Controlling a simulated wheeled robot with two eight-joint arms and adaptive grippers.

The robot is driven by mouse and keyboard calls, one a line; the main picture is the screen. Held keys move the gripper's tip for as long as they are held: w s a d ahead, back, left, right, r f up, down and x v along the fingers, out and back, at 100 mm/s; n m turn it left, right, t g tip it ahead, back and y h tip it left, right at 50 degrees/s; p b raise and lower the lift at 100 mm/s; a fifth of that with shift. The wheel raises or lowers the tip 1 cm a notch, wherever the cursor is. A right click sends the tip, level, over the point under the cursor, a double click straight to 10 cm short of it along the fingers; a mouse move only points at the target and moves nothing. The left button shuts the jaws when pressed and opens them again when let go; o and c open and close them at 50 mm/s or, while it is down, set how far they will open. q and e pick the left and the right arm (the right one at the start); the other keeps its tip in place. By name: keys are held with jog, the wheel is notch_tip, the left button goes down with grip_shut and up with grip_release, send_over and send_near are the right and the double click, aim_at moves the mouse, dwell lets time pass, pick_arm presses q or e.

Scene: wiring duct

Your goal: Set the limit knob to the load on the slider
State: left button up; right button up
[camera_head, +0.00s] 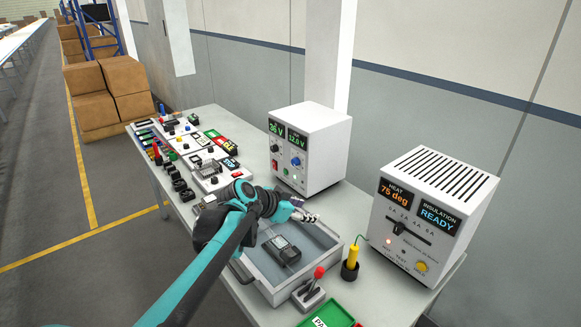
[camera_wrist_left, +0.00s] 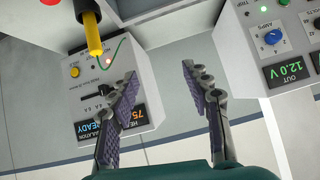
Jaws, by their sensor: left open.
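The white power supply (camera_head: 322,135) stands on the bench, its display reading 36 V and 12.0 V. Its blue knob (camera_head: 296,161) shows under the lower display and, near the word AMPS, in the left wrist view (camera_wrist_left: 273,37). The white box with the slider (camera_head: 400,224) stands to the right, with orange 75 deg and blue READY displays; the slider's exact setting is too small to read. My left gripper (camera_head: 312,217) is open and empty above the grey tray, between the two boxes and apart from both. Its open fingers also show in the left wrist view (camera_wrist_left: 159,74). My right gripper is out of view.
The grey tray (camera_head: 254,275) holds a dark meter (camera_head: 281,249). A yellow-handled probe (camera_head: 352,257) stands in a black holder beside the slider box. A red-tipped lever (camera_head: 317,278) and green tray (camera_head: 330,314) are at the front. Several small devices crowd the bench's far end.

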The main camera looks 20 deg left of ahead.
pick_arm(q)
jog(key=w+a+m+t+h, duration=0.1)
jog(key=w+a+m+t, duration=0.15)
jog(key=w, duration=0.65)
jog(key=m+t+h+b, duration=0.1)
jog(key=m+t+h, duration=0.2)
jog(key=m+t, duration=0.15)
send_near(293, 163)
jog(key=w, duration=0.1)
jog(key=shift+m, duration=0.4)
jog(key=x, duration=0.3)
jog(key=b+x, duration=0.1)
jog(key=x, duration=0.2)
jog(key=shift+s+d, duration=0.25)
jog(key=shift+w+d+r+y+b, duration=0.1)
jog(key=shift+w+d+y+b, duration=0.25)
jog(key=shift+w, duration=0.3)
grip_shut()
